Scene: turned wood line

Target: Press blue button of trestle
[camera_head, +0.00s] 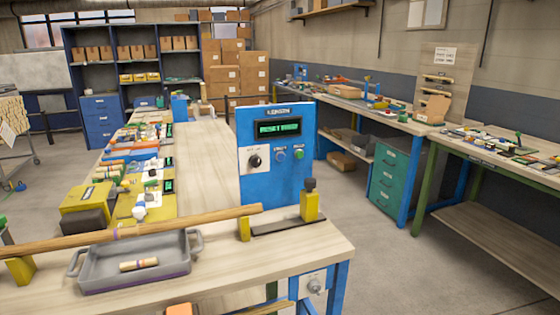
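A blue upright control panel (262,190) stands at the far side of the near workbench (318,250). It has a dark display (279,127) with green text, a black knob (255,160) at left, a round blue button (281,156) in the middle and a green button (299,154) at right. Nothing covers the buttons. Whether the blue one is pressed in cannot be told. Left of the panel, a long wooden rod (150,230) lies across yellow supports (244,228). Neither of my grippers is in view.
A grey tray (100,282) holding a short wooden piece (139,265) is at the bench's front left. A cluttered bench (205,165) runs back behind. Open floor (400,280) is at right.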

